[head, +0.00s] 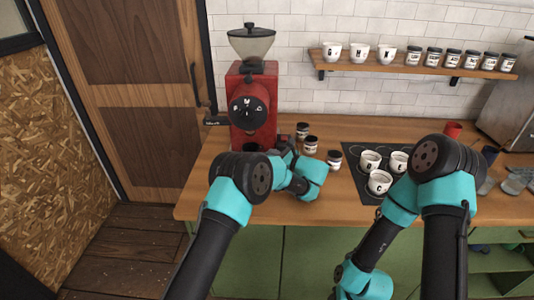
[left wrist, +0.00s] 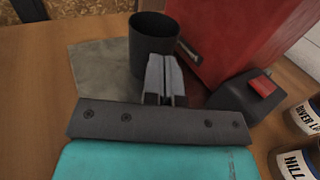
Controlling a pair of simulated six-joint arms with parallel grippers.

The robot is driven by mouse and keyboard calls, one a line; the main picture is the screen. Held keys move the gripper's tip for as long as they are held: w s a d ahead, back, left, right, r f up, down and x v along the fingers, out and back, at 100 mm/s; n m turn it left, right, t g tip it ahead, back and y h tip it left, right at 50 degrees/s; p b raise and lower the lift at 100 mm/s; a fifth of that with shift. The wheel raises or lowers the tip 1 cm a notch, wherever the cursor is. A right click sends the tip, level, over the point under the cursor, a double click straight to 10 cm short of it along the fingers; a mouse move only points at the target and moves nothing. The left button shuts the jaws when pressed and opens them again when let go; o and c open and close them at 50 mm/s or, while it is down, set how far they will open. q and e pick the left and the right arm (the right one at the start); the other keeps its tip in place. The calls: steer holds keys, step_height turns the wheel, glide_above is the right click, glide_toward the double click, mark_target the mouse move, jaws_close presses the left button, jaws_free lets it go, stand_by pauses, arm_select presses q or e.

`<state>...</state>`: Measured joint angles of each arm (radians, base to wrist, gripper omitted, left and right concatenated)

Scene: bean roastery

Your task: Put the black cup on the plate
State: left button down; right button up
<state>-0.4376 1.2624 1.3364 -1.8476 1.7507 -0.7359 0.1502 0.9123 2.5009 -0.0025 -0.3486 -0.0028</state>
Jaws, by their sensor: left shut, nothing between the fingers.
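A black cup (left wrist: 153,40) stands upright in the left wrist view, at the top centre. A flat grey plate (left wrist: 98,72) lies on the wooden counter around its left side. The cup's base overlaps the plate in the picture, and the fingers hide part of its lower right, so I cannot tell exactly how it rests. My left gripper (left wrist: 162,62) is shut and empty just in front of the cup; contact is unclear. In the head view my left arm reaches the counter before the red grinder and hides much of this spot. My right gripper is out of view.
A red grinder (head: 253,108) stands close behind the cup. A black box with a red button (left wrist: 250,96) is to the right. Several labelled jars (head: 310,145) stand beyond it. White cups (head: 379,182) sit on a dark mat farther right.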

arm_select(q)
steer(key=v, duration=1)
